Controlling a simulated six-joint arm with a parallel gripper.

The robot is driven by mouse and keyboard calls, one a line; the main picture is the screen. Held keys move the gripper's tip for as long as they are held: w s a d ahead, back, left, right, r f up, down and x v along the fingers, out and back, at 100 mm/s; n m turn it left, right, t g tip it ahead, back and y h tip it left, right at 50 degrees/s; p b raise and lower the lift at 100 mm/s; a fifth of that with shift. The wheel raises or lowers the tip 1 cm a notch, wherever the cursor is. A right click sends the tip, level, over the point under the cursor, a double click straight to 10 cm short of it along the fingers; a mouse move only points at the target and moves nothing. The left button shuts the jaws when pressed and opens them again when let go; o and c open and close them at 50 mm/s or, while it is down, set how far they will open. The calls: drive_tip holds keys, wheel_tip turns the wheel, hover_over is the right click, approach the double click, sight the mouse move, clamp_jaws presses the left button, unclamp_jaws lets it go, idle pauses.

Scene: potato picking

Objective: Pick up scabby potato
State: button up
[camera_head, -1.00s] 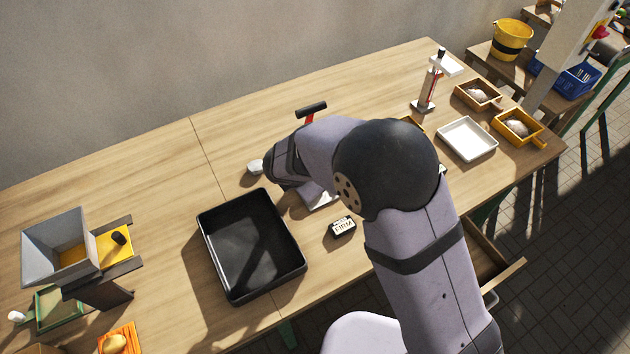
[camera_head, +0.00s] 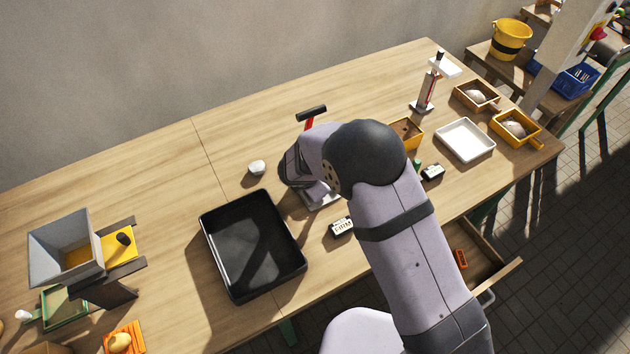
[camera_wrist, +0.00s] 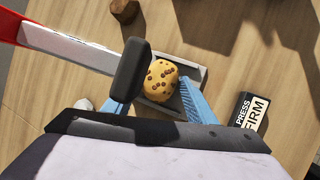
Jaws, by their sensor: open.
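In the wrist view a yellow potato with several brown scab-like spots (camera_wrist: 161,78) lies on a small grey tray (camera_wrist: 189,64). My gripper (camera_wrist: 157,95) is open, with its blue fingers on either side of the potato's near end. I cannot tell whether the fingers touch it. A black handle end partly overlaps the potato's left side in this view. In the head view my arm hides the potato and the fingers; part of the grey tray (camera_head: 320,201) shows beside my wrist.
A red post with a black handle (camera_head: 311,112) stands close behind my wrist. A black bin (camera_head: 206,241) lies to the left, and a small pale lump (camera_head: 257,167) sits behind it. A "FIRM" press block (camera_wrist: 252,112) is right of the tray. The back left table is clear.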

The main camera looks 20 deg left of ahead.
drive_tip(key=c, duration=0.8)
drive_tip(key=shift+c, duration=0.2)
drive_tip(key=shift+r, duration=0.1)
